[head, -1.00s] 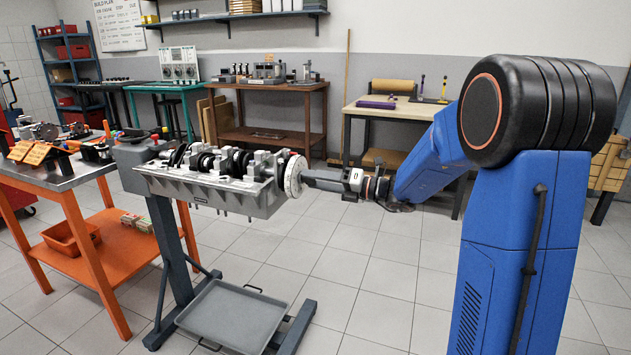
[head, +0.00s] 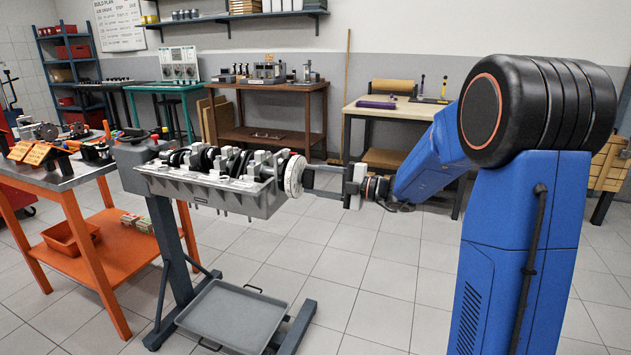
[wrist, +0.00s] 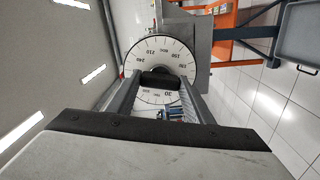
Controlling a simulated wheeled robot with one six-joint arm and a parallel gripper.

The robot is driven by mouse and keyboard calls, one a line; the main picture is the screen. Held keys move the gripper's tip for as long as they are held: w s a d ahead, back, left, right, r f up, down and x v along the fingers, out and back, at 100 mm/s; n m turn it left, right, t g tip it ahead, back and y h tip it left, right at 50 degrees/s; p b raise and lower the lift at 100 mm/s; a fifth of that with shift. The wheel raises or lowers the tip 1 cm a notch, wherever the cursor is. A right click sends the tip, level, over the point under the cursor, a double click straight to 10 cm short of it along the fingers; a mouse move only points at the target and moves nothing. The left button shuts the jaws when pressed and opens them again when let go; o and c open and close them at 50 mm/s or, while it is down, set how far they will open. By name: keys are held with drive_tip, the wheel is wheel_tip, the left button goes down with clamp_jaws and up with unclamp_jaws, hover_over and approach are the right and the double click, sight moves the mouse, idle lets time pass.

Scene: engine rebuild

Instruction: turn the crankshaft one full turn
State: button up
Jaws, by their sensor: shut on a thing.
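The crankshaft (head: 203,158) lies in the grey engine block (head: 228,193), which is held on the stand in the head view. A white degree wheel (head: 293,177) sits at its right end. The wheel also shows in the wrist view (wrist: 178,52), with its number 30 near the bottom. My gripper (head: 311,179) reaches this end from the right. In the wrist view my gripper (wrist: 160,81) is shut on the dark crankshaft nose (wrist: 160,77) at the wheel's middle. The fingers lie one on each side of it and hide part of the wheel.
A grey drip tray (head: 236,318) rests on the stand's base below the block. An orange workbench (head: 88,182) with parts stands at the left. A brown bench (head: 265,133) and a light wooden table (head: 372,107) stand behind. Tiled floor is open around the stand.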

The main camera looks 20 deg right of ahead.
drive_tip(key=shift+f+m, duration=0.15)
drive_tip(key=shift+m, duration=2.15)
drive_tip(key=o, duration=1.1)
drive_tip(key=shift+c, duration=0.2)
